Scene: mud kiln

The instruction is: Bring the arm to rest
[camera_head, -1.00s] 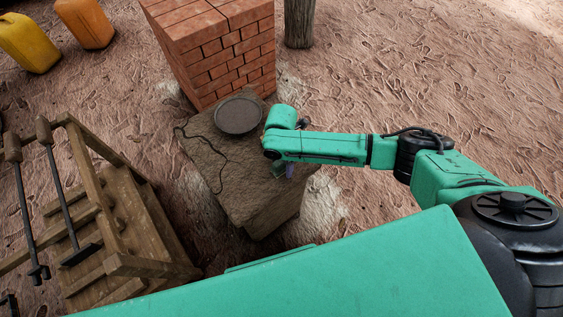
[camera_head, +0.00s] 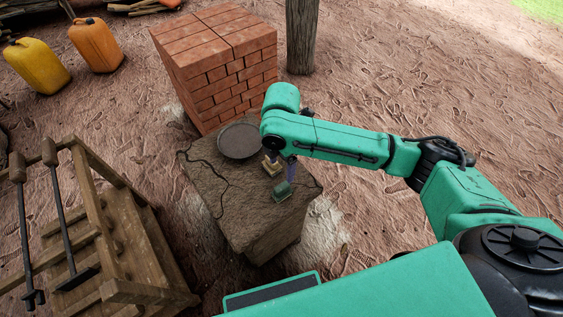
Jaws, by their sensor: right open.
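My right arm comes in from the right, and its teal forearm reaches over the stone block (camera_head: 240,205). My right gripper (camera_head: 279,178) hangs below the wrist, above or close to the block's top, just right of the dark round plate (camera_head: 238,141). Its jaws are apart and I see nothing held between them. The wrist partly hides the gripper, and I cannot tell its exact height over the stone. My left gripper is not in view.
A red brick stack (camera_head: 218,60) stands behind the block, with a wooden post (camera_head: 301,35) beyond it. A wooden rack (camera_head: 115,235) with long-handled tools is at left. Yellow (camera_head: 36,66) and orange (camera_head: 96,45) jerrycans stand at far left. Open ground lies to the right.

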